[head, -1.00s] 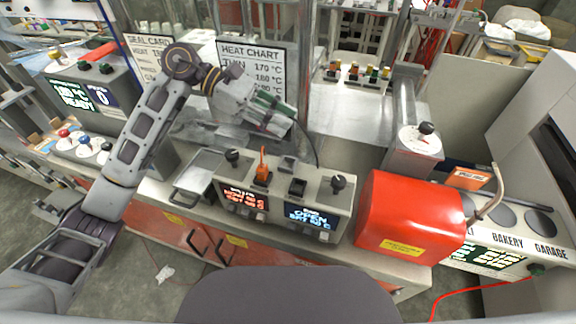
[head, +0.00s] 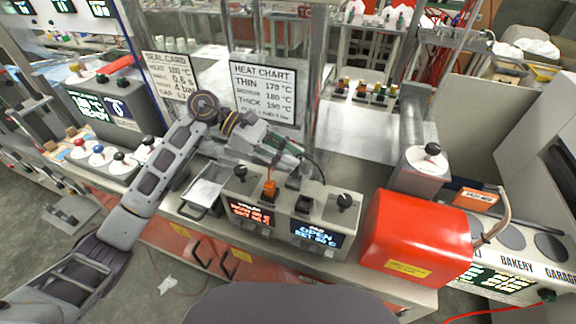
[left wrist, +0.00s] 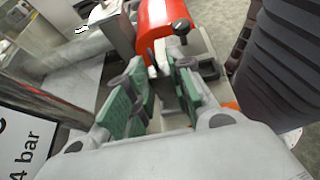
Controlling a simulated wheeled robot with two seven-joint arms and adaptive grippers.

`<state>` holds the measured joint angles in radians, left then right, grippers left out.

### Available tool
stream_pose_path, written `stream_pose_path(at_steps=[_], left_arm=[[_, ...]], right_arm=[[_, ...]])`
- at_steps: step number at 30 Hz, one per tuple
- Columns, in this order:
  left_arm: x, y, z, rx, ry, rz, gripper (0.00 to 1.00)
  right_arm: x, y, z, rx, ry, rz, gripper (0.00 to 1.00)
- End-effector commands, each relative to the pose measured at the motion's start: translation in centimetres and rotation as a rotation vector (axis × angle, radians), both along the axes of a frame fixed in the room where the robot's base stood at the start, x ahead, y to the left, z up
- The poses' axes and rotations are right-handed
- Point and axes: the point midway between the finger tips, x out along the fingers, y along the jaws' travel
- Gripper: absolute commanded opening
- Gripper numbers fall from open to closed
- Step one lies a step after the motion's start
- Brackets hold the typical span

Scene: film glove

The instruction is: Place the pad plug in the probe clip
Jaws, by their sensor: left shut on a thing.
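My left gripper (head: 290,153) is above the back edge of the grey control unit (head: 258,214). It is shut on the pad plug, which is mostly hidden between the fingers. A thin black cable (head: 314,166) curves down beside the fingertips. The left wrist view shows the gripper's green-padded fingers (left wrist: 163,88) close to the unit's top. An upright orange piece (head: 269,188) and a dark block (head: 306,179) stand on the unit; I cannot tell which part is the probe clip. The unit's right display (head: 318,234) reads OPEN. My right gripper is out of view.
Black knobs (head: 345,201) rise at both ends of the unit's top. A red housing (head: 412,232) stands close on its right, a metal tray (head: 204,188) on its left. The heat chart (head: 264,92) stands behind my gripper. Clear metal surface (head: 370,135) lies behind right.

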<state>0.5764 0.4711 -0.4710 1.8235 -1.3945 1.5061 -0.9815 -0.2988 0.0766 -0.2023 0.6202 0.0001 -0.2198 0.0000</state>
Motion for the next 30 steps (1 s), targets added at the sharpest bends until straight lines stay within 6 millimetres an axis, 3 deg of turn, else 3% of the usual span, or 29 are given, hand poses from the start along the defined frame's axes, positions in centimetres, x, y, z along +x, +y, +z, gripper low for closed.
stream_pose_path(at_steps=[10,21,30], left_arm=[[0.0,0.0,-0.4,0.001,0.002,0.0,0.03],[0.0,0.0,-3.5,0.0,0.002,0.001,0.03],[0.0,0.0,-3.8,0.0,0.001,0.0,0.03]], right_arm=[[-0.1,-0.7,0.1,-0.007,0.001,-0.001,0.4],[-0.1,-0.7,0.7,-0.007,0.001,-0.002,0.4],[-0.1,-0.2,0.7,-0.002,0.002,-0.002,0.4]])
